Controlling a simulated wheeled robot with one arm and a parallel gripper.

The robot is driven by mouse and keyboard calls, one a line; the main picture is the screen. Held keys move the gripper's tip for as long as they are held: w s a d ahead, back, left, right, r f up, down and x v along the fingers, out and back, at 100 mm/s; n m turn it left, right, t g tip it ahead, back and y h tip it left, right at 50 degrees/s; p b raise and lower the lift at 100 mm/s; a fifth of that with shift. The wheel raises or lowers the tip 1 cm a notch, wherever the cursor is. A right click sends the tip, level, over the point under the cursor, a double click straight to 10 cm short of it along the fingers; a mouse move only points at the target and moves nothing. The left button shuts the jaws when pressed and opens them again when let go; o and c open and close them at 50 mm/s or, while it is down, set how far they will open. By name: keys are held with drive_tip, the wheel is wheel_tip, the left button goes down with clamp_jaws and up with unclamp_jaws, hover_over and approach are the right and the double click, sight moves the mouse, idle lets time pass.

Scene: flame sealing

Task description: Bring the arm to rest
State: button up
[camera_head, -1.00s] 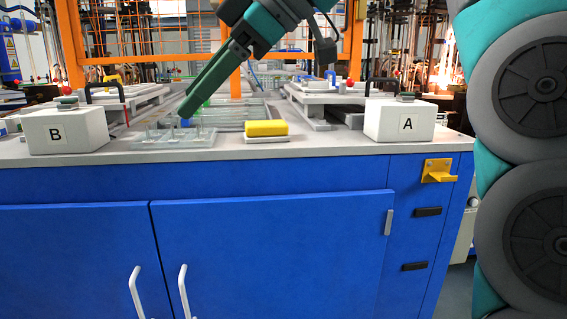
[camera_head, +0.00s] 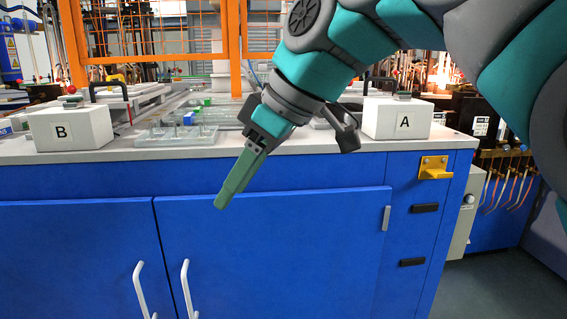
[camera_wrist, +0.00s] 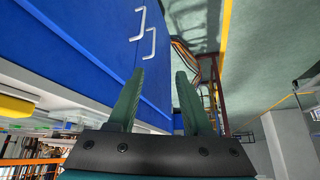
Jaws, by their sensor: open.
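My gripper (camera_head: 238,178) hangs in front of the blue cabinet (camera_head: 270,240), pointing down and left, with its tip below the worktop edge. In the wrist view my gripper (camera_wrist: 158,98) shows two green fingers spread apart with nothing between them. My arm reaches in from the upper right in the head view. It hides part of the worktop, including where a yellow block stands; that yellow block (camera_wrist: 16,106) shows at the left edge of the wrist view.
White box B (camera_head: 68,129) stands at the left of the worktop (camera_head: 125,150) and white box A (camera_head: 396,120) at the right. A clear rack (camera_head: 172,136) lies between them. A yellow bracket (camera_head: 434,168) and white door handles (camera_head: 187,288) stick out from the cabinet. Floor shows at the right.

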drive_tip(key=s+d+f+m+h, duration=0.1)
drive_tip(key=s+d+f+m, duration=0.2)
drive_tip(key=f, duration=0.4)
drive_tip(key=s+d+f+m+g+h, duration=0.1)
drive_tip(key=d+f+m+h, duration=0.1)
drive_tip(key=d+f, duration=0.35)
drive_tip(key=s+d+f+m+h, duration=0.1)
drive_tip(key=s+d+f+m, duration=0.2)
drive_tip(key=f, duration=0.5)
drive_tip(key=s+d+f+m+g+h, duration=0.2)
drive_tip(key=s+d+f+m, duration=0.4)
drive_tip(key=s+d+f, duration=0.3)
wheel_tip(320, 180, down, 4)
drive_tip(key=s, duration=0.2)
drive_tip(key=shift+s+d+f+g, duration=0.25)
drive_tip(key=shift+s+d+g, duration=0.05)
drive_tip(key=shift+s, duration=0.1)
